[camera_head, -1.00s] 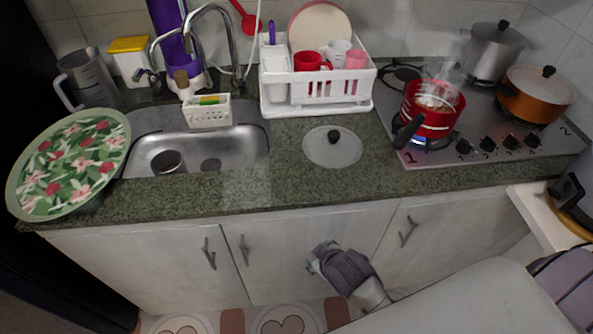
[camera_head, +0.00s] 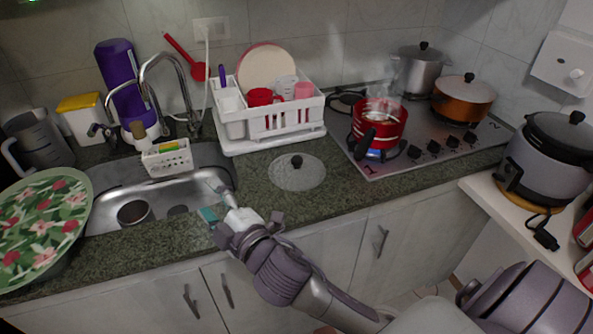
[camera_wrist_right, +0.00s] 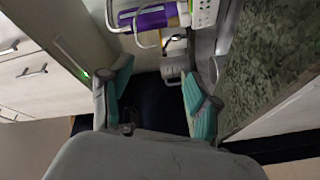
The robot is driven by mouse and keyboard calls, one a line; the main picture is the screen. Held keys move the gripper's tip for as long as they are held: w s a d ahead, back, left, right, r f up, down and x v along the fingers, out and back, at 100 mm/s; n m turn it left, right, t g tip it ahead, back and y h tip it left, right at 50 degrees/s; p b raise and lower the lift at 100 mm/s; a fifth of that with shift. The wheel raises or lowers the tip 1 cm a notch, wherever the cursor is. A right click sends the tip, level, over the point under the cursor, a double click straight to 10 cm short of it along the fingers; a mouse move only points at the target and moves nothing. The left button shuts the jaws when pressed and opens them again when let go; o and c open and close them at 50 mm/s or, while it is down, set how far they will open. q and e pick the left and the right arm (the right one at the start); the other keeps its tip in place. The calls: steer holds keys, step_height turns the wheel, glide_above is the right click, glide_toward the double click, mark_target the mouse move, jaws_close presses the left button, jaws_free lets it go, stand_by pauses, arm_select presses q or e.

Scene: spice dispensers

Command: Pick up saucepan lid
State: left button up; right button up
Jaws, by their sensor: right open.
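The saucepan lid (camera_head: 297,172), round and clear with a black knob, lies flat on the counter between the sink and the stove in the head view. The red saucepan (camera_head: 378,128) stands uncovered and steaming on the stove's front left burner. My right gripper (camera_head: 212,201) is open and empty by the sink's front edge, to the left of the lid and apart from it. Its teal finger pads also show spread apart in the right wrist view (camera_wrist_right: 160,88), with nothing between them. The lid cannot be made out there. My left gripper is out of view.
A white dish rack (camera_head: 270,137) stands behind the lid. The faucet (camera_head: 165,85) and sponge basket (camera_head: 167,158) are at the sink (camera_head: 108,190). A floral tray (camera_head: 42,225) is at the far left, and a grey cooker (camera_head: 550,160) stands right. The counter around the lid is clear.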

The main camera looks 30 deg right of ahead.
steer(key=a+r+n+t+y, duration=0.2)
steer(key=a+r+n+y, duration=0.55)
steer(key=r+n, duration=0.2)
steer(key=s+a+n+g+y, duration=0.2)
steer(key=a+n+g+y, duration=0.45)
steer(key=n, duration=0.65)
steer(key=s+a+n+g+y, duration=0.2)
steer(key=a+n+g+y, duration=0.15)
steer(key=n+g, duration=0.7)
steer(key=n+h, duration=1.3)
steer(key=h, duration=1.1)
glide_toward(297, 158)
steer(key=p+x, duration=0.1)
steer(key=x, duration=0.3)
steer(key=shift+w, duration=0.15)
steer(key=shift+w+d+f, duration=0.1)
steer(key=shift+f, duration=0.4)
steer(key=shift+g, duration=0.3)
steer(key=p+x, duration=0.2)
steer(key=x, duration=0.2)
steer(key=shift+w+d+f, duration=0.1)
steer(key=shift+d, duration=0.05)
steer(key=shift+w+d+f, duration=0.1)
steer(key=shift+d+f, duration=0.05)
steer(key=shift+f, duration=0.25)
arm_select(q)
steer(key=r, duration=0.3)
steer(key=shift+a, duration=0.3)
arm_select(e)
jaws_close()
